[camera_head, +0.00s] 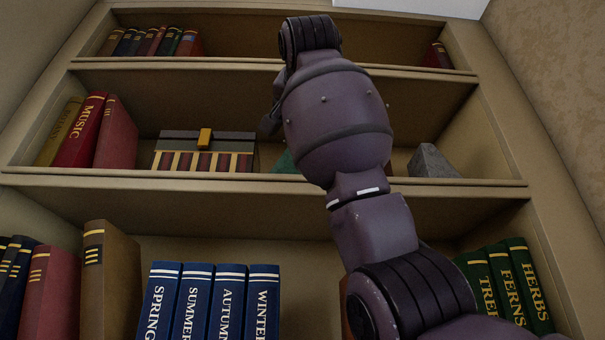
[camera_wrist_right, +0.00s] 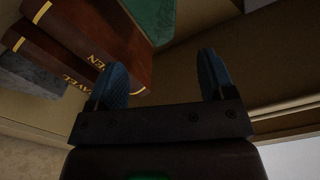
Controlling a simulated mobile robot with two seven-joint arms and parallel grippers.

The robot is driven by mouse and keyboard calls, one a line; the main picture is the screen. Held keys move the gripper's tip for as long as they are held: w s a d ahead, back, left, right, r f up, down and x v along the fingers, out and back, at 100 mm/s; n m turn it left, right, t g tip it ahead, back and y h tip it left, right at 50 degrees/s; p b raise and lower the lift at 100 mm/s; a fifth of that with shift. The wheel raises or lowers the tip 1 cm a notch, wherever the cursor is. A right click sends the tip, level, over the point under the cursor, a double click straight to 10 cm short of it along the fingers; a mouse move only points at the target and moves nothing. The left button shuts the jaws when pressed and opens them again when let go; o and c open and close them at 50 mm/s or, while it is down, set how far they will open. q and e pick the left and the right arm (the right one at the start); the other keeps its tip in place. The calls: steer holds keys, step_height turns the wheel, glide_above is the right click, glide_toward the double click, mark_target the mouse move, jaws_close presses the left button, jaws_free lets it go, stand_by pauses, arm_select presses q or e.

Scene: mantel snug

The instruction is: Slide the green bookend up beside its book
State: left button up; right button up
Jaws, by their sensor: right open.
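The green bookend (camera_head: 286,162) stands on the middle shelf, right of the striped box; my right arm hides most of it in the head view. Part of it also shows at the top of the right wrist view (camera_wrist_right: 155,18). Two brown books (camera_wrist_right: 98,35) are beside it there, one lettered "...AVEL"; my arm hides them in the head view. My right gripper (camera_wrist_right: 161,58) is open with nothing between its blue fingers; its left finger is close to the nearer brown book, and I cannot tell if they touch. My left gripper is out of view.
A grey bookend (camera_head: 432,162) stands at the right of the middle shelf. The striped box (camera_head: 205,153) and red books, including "MUSIC" (camera_head: 80,131), are on its left. Blue season books (camera_head: 210,300) and green books (camera_head: 505,285) fill parts of the lower shelf.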

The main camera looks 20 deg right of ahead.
arm_select(q)
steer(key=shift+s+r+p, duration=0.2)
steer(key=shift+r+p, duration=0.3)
steer(key=shift+p, duration=0.45)
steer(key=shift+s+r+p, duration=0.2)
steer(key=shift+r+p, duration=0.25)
steer(key=shift+p, duration=0.45)
arm_select(e)
steer(key=x, duration=1.1)
steer(key=shift+s+f, duration=0.1)
steer(key=shift+c, duration=0.4)
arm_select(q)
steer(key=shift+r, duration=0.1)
arm_select(e)
jaws_close()
